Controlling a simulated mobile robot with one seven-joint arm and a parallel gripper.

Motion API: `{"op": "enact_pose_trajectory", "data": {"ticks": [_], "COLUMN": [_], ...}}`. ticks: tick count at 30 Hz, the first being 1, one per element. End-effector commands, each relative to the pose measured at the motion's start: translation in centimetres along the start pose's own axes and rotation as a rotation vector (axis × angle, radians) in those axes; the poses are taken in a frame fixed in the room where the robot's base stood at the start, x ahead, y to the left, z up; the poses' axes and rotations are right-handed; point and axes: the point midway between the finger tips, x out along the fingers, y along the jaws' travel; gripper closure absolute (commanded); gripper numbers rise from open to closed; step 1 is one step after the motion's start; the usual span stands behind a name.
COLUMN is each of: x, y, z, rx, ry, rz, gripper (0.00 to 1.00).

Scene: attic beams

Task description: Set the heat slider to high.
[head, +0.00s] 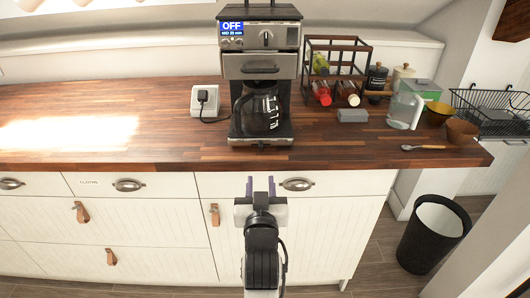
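A coffee machine (261,62) stands on the wooden counter, with a blue display (231,30) reading "OFF" over a smaller line that looks like "MID 20 min". A small control with a dark upright mark (266,36) sits on the front panel right of the display. I cannot tell for sure whether it is the heat slider or where it is set. A glass carafe (260,108) stands in the machine. My gripper (261,184) is low in front of the cabinet, below the counter edge and well below the panel. Its two purple fingers are apart with nothing between them.
A plugged wall-type socket box (204,100) is left of the machine. A rack (335,65) with bottles, a grey block (352,115), a glass jug (404,110), bowls and a spoon (422,147) are to the right. The counter's left is clear. A bin (433,236) stands right.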

Motion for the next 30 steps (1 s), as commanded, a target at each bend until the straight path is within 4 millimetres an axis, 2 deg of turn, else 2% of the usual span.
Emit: {"op": "enact_pose_trajectory", "data": {"ticks": [4,8,15,21,25,30], "x": [0.9,2.8,8.1,11.7,13.0,13.7], "y": [0.3,0.3,0.3,0.2,0.2,0.2], "z": [0.3,0.2,-0.1,0.0,0.1,0.2], "rx": [0.0,-0.002,-0.001,-0.001,-0.001,-0.001], "ry": [-0.009,-0.006,-0.007,-0.007,-0.006,-0.005], "rz": [0.006,0.005,0.005,0.004,0.004,0.004], "gripper": [0.65,0.65,0.65,0.65,0.65,0.65]}}
